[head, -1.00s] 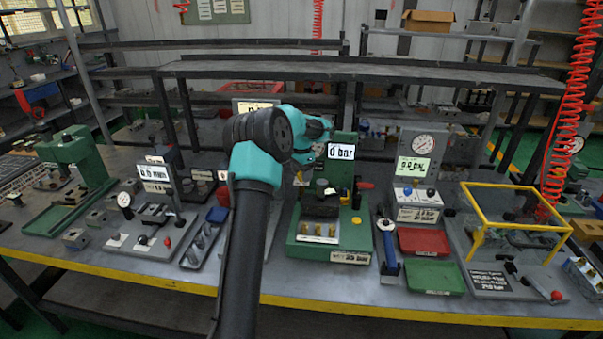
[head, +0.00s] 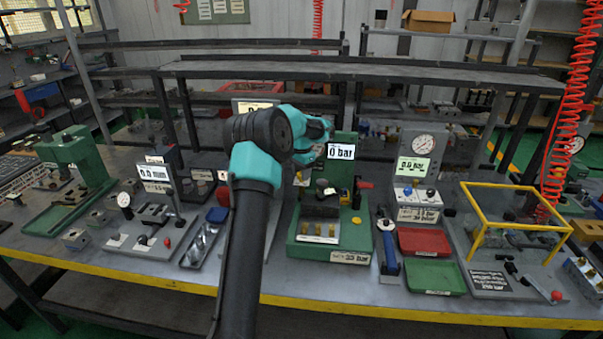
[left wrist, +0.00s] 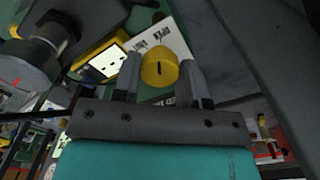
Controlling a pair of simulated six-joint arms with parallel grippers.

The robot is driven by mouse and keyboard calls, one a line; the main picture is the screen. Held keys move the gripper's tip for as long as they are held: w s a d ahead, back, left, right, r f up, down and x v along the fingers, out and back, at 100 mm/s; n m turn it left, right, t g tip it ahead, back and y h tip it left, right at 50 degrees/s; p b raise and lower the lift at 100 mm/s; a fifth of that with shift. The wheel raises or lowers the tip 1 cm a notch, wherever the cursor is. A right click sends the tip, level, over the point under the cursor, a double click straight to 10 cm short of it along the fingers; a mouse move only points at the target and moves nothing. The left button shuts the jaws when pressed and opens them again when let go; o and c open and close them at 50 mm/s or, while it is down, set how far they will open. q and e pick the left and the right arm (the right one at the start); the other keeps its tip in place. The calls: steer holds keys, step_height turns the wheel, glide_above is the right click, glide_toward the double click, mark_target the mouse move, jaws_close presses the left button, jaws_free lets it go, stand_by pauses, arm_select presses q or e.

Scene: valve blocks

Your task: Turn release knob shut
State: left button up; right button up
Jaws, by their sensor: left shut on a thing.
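A yellow round knob (left wrist: 159,68) with a dark line on its face shows in the left wrist view. My left gripper (left wrist: 162,73) has one finger on each side of it and is shut on it. The dark line runs about upright in that picture. In the head view my left arm reaches up over the bench, and its teal wrist (head: 312,130) is left of the green press. The knob and fingertips are hidden there behind my arm. My right gripper is in neither view.
The green press (head: 345,205) has a "0 bar" display (head: 341,151). Right of it stand a gauge panel (head: 418,160), a red tray (head: 424,240), a green tray (head: 436,277) and a yellow frame (head: 517,231). A lit display (left wrist: 104,64) is beside the knob.

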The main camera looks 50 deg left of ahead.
arm_select(q)
steer(key=n, duration=0.6)
steer(key=shift+n, duration=0.3)
steer(key=n, duration=0.6)
steer(key=shift+d, duration=0.1)
stand_by(0.3)
steer(key=o, duration=0.9)
step_height(320, 180, up, 17)
steer(key=shift+r, duration=0.2)
stand_by(0.4)
